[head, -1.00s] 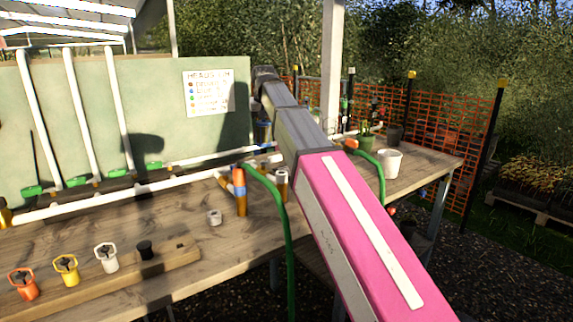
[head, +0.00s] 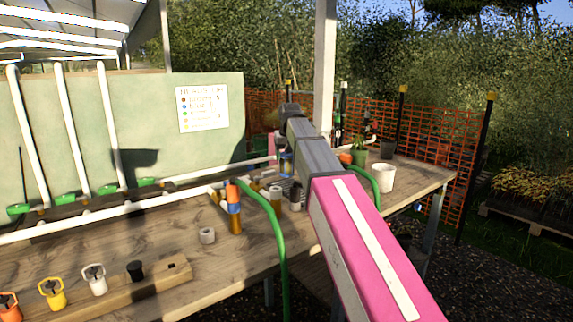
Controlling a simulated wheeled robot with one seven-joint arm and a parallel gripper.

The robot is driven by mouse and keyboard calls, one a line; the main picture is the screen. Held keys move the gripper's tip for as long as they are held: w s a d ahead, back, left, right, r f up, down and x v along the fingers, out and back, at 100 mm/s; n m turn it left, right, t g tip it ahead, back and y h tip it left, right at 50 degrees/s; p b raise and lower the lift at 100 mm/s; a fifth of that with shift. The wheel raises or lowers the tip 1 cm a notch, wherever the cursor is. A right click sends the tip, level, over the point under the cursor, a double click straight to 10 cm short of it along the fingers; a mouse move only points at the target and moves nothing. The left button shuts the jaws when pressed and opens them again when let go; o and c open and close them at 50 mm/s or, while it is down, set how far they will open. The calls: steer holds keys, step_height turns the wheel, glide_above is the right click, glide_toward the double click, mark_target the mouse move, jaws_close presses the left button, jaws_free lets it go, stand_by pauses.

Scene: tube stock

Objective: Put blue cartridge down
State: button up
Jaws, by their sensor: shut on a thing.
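My gripper (head: 285,152) hangs below the end of my pink and grey arm, over the far right part of the bench. It is small and partly hidden by the arm. It is shut on the blue cartridge (head: 286,165), of which only a small blue part shows just under the gripper. I cannot tell whether its lower end touches anything. An amber cartridge with a blue band and orange top (head: 235,208) stands upright on the wooden bench (head: 150,230), apart from my gripper.
A white-topped amber cartridge (head: 276,198) and a dark ribbed piece (head: 296,192) stand close below my gripper. A green hose (head: 275,220) arches over the bench edge. A white pot (head: 382,177) stands right. A grey ring (head: 207,235) lies near the front.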

mark_target(287, 163)
steer(key=shift+f, duration=1.75)
steer(key=o, duration=0.9)
steer(key=shift+f, duration=0.1)
steer(key=v, duration=1.2)
